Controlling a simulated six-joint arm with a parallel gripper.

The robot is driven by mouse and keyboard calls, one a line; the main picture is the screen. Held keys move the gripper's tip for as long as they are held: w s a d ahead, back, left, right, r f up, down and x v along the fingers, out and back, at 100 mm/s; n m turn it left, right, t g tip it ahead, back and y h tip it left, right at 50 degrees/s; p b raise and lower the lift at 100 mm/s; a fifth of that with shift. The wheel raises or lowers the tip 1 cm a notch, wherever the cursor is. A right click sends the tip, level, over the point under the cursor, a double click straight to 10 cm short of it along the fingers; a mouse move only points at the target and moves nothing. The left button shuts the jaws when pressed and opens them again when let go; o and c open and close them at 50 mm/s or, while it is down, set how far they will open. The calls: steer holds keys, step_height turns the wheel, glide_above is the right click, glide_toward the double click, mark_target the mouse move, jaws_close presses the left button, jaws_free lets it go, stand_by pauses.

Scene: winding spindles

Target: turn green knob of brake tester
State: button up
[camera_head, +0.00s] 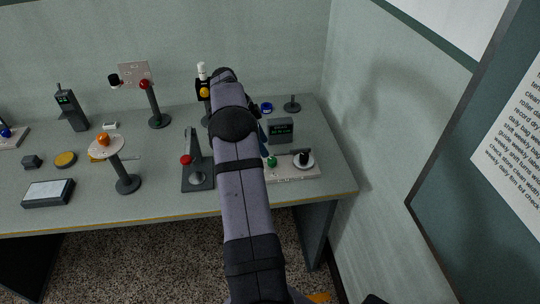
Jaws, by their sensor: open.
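The brake tester stands near the right end of the table. It has a pale base (296,174), a dark box with a green-lit display (280,130) and a small green knob (271,161) at the left of the base. A black knob on a pale disc (303,159) sits at the right of the base. My arm crosses the middle of the view and covers the left part of the tester. My gripper (257,119) shows only as a dark sliver past the arm, behind and above the green knob; its fingertips are mostly hidden. Nothing shows held.
Left of my arm stands a dark device with a red knob (186,160). A blue knob (266,107) and a small dark stand (292,104) are behind the tester. Further left are a round-topped stand (107,146) and a red-balled post (145,85). A wall rises on the right.

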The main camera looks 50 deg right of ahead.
mark_target(272, 159)
steer(key=shift+p+x, duration=1.3)
steer(key=shift+x, duration=2.35)
steer(key=shift+a, duration=0.15)
steer(key=c, duration=1.1)
